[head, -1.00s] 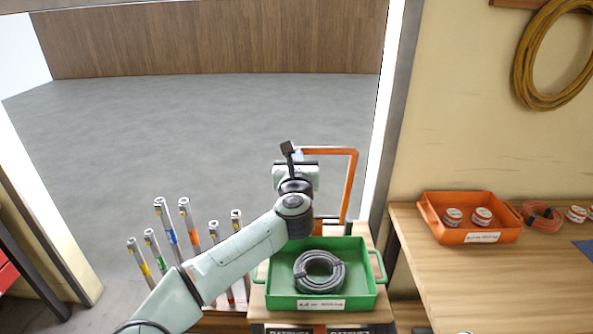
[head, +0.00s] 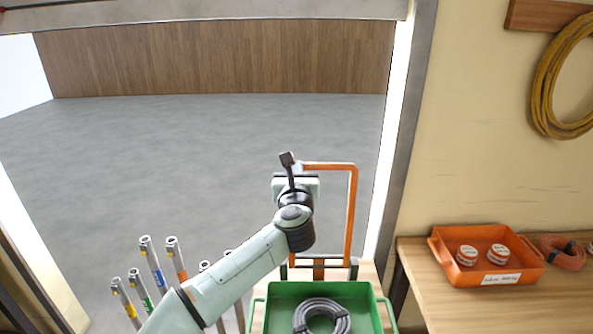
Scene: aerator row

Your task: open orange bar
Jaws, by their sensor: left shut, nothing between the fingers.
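The orange bar (head: 351,215) is an upright rectangular frame standing behind the green tray, in front of the open doorway. Its top rail and right post show; my left arm covers much of its left side. My left gripper (head: 287,158) is shut and empty, at the upper left corner of the bar. I cannot tell whether it touches the bar. My right gripper is not in view.
A green tray (head: 375,310) holding a coiled grey hose (head: 322,316) stands in front of the bar. Several metal tubes with coloured bands (head: 152,262) stand at left. An orange tray (head: 440,250) with white-labelled rolls sits on the right bench (head: 480,310). Open floor (head: 200,150) lies beyond the doorway.

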